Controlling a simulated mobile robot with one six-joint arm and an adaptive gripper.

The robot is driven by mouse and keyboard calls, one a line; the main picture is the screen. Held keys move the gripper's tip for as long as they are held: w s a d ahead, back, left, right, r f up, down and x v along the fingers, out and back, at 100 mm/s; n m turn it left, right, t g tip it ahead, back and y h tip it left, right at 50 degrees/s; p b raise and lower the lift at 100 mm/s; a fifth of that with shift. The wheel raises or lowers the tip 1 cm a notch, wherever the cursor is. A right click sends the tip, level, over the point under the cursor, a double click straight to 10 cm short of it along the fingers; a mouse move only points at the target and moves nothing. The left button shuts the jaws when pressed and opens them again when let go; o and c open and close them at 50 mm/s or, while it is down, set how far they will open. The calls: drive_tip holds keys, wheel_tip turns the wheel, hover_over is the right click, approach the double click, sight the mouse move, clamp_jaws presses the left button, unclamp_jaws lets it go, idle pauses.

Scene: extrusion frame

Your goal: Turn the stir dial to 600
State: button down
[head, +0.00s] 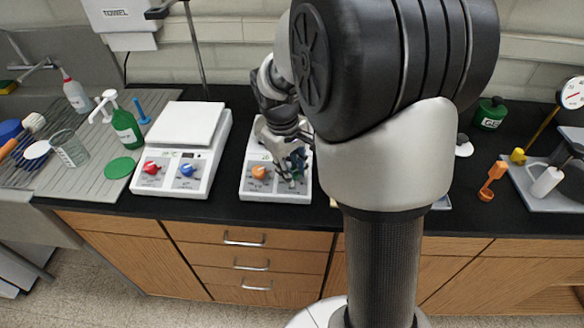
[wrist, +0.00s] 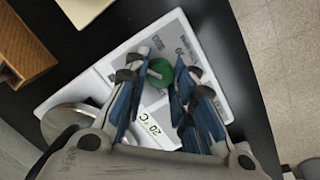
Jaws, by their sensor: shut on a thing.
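A white hotplate unit (head: 249,190) stands on the black bench beneath my gripper. It has an orange dial (head: 260,172) at its front left and a green dial (wrist: 160,73) at its front right. My gripper (head: 292,170) reaches down over the front right of the unit. In the wrist view its blue-padded fingers (wrist: 164,74) are shut on the green dial, one on each side. A display reading 20 °C (wrist: 152,130) and part of a round metal plate (wrist: 62,121) show on the unit. The dial's pointer setting and small labels are too unclear to read.
A second white unit (head: 189,138) with red (head: 151,168) and blue (head: 187,170) dials stands to the left. A green bottle (head: 126,128) is farther left. A wooden block (wrist: 22,45) lies beyond the unit in the wrist view. My arm hides the bench's middle.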

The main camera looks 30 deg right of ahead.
drive_tip(key=shift+m, duration=0.3)
drive_tip(key=m+p, duration=0.2)
drive_tip(key=m, duration=0.2)
drive_tip(key=shift+d+r+m+y, duration=0.1)
drive_tip(key=shift+m+y, duration=0.2)
drive_tip(key=shift+y, duration=0.1)
drive_tip(key=m+y+p, duration=0.1)
drive_tip(key=m+p, duration=0.1)
drive_tip(key=m, duration=0.4)
drive_tip(key=shift+s+d, duration=0.1)
drive_tip(key=m+t+p, duration=0.1)
drive_tip(key=m+p, duration=0.1)
drive_tip(key=m, duration=0.4)
drive_tip(key=shift+s+m, duration=0.1)
drive_tip(key=shift+m, duration=0.2)
drive_tip(key=m+t+p, duration=0.1)
drive_tip(key=m+p, duration=0.1)
drive_tip(key=m, duration=0.3)
drive_tip(key=shift+s, duration=0.1)
drive_tip(key=shift+m+p, duration=0.3)
drive_tip(key=shift+m, duration=0.1)
drive_tip(key=c, duration=1.3)
unclamp_jaws()
drive_tip(key=shift+c, duration=0.2)
